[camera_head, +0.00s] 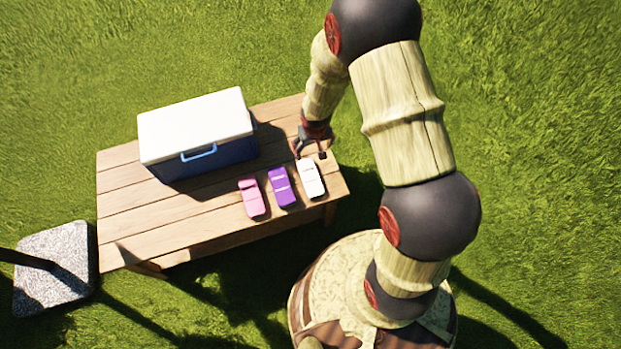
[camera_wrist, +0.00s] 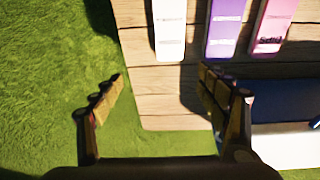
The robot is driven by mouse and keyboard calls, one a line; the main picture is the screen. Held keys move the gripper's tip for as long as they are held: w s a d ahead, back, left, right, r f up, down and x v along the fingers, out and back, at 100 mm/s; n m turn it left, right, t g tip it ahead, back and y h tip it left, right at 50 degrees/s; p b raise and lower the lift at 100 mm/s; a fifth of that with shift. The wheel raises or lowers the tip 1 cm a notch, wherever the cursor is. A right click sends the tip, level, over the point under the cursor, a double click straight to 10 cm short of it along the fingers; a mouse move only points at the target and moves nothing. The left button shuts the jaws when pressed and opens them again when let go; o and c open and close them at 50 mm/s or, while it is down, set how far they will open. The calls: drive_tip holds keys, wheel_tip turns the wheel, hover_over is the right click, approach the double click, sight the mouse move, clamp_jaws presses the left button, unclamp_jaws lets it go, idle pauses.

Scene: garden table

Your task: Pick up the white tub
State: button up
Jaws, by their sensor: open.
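The white tub (camera_head: 310,178) lies on the wooden table near its right edge, rightmost in a row of three tubs. In the wrist view the white tub (camera_wrist: 170,30) shows at the top, partly cut off by the frame edge. My gripper (camera_head: 311,157) is open and empty, just behind the far end of the white tub.
A purple tub (camera_head: 282,187) lies close beside the white one, and a pink tub (camera_head: 251,197) beyond it. A blue cooler with a white lid (camera_head: 196,125) stands at the back of the table (camera_head: 140,222). The table's front left is clear.

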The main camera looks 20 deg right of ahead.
drive_tip(key=b, duration=0.2)
hover_over(310, 177)
drive_tip(key=s, duration=0.2)
drive_tip(key=shift+g+y, duration=0.3)
drive_tip(key=f, duration=1.3)
drive_tip(key=shift+w+d+f, duration=0.1)
drive_tip(key=shift+w+f, duration=0.1)
drive_tip(key=shift+w+f+b, duration=0.25)
drive_tip(key=shift+f+b, duration=0.2)
drive_tip(key=shift+f, duration=0.4)
drive_tip(key=shift+w+f+b, duration=0.2)
drive_tip(key=shift+f+b, duration=0.25)
drive_tip(key=shift+f, duration=0.45)
drive_tip(key=shift+w+f+b, duration=0.25)
drive_tip(key=shift+f+b, duration=0.2)
drive_tip(key=shift+f, duration=0.4)
drive_tip(key=shift+r, duration=0.1)
drive_tip(key=shift+c, duration=0.7)
drive_tip(key=c, duration=1.1)
drive_tip(key=shift+c, duration=0.7)
